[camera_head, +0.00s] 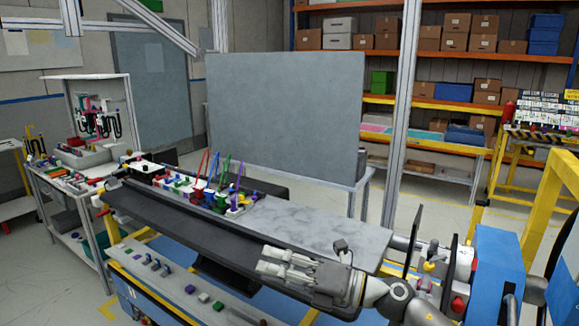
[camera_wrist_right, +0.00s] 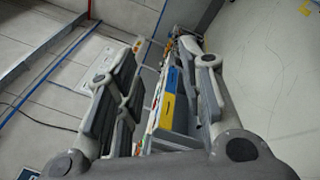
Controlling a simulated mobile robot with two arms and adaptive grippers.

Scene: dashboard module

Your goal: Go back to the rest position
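My right gripper (camera_head: 264,262) reaches in from the right in the head view, its fingers pointing left. It appears in front of the right part of the long black dashboard module (camera_head: 175,213); I cannot tell whether they touch. In the right wrist view, the two fingers of this gripper (camera_wrist_right: 172,55) stand apart with no object held between them. It is open and empty. My left gripper is not in view.
A grey worktop (camera_head: 312,226) and several coloured tools (camera_head: 207,190) lie behind the dashboard. A grey panel (camera_head: 285,108) stands behind them. A parts cart (camera_head: 75,195) is at left, shelves of boxes (camera_head: 455,90) at the back. Yellow framing (camera_head: 545,210) and blue equipment (camera_head: 498,262) crowd the right.

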